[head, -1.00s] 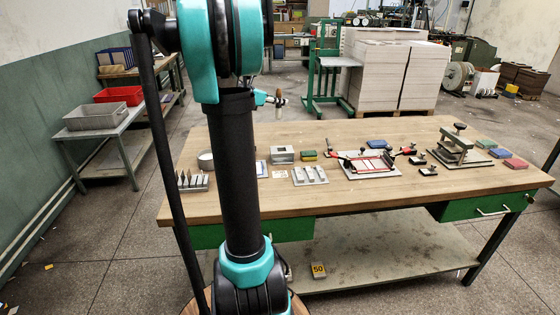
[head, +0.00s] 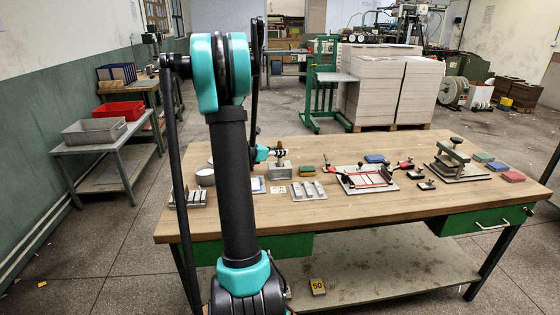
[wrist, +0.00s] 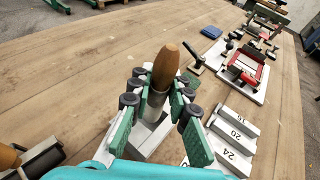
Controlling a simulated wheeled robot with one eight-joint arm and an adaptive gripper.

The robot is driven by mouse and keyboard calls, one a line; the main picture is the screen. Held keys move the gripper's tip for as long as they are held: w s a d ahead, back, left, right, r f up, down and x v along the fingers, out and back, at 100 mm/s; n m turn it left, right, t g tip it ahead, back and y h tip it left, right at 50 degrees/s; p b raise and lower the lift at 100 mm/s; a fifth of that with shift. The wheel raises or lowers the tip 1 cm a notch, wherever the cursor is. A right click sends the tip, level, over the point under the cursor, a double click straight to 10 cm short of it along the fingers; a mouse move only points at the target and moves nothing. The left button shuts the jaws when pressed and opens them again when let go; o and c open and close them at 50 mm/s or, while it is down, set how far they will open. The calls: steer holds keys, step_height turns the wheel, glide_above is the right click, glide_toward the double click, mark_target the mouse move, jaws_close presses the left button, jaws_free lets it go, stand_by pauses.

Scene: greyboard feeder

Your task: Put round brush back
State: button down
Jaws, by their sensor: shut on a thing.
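My gripper (wrist: 158,103) is shut on the round brush (wrist: 167,66). The brush has a brown wooden handle pointing up and a pale collar between the fingers. In the head view my gripper (head: 277,152) is just above a grey metal block (head: 280,171) on the workbench. The block also shows below the fingers in the wrist view (wrist: 147,142). The brush's lower end is hidden by the fingers, so I cannot tell whether it is inside the block.
A tray of grey numbered blocks (wrist: 232,133) lies right of my gripper. A rack of several tools (head: 188,199) stands at the left. The bench's front strip is clear.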

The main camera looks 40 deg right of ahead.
mark_target(279, 167)
steer(key=shift+f, duration=1.9)
steer(key=c, duration=1.4)
jaws_free()
steer(key=shift+f, duration=0.1)
steer(key=shift+c, duration=0.2)
steer(key=shift+a+r, duration=0.2)
steer(key=shift+a, duration=0.1)
steer(key=v, duration=1.1)
steer(key=shift+a, duration=0.2)
